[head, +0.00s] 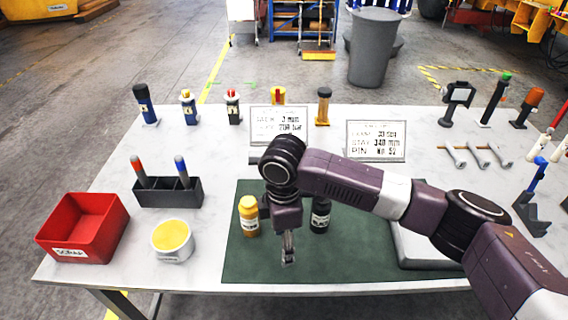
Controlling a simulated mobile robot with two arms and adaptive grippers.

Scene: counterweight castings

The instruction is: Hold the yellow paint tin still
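The paint tin (173,242) is a short round white tub with a yellow top. It stands upright on the front left of the white table, left of the green mat. My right gripper (288,257) points down over the green mat, well to the right of the tin and apart from it. Its fingers look narrow from this side, and I cannot tell whether they are open or shut. No object shows between them. My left gripper is not in view.
A red bin (84,228) stands left of the tin, and a dark holder (168,192) with red and blue markers stands behind it. A yellow bottle (249,217) and a dark bottle (320,215) stand on the green mat (350,270) near my gripper. The mat's front is clear.

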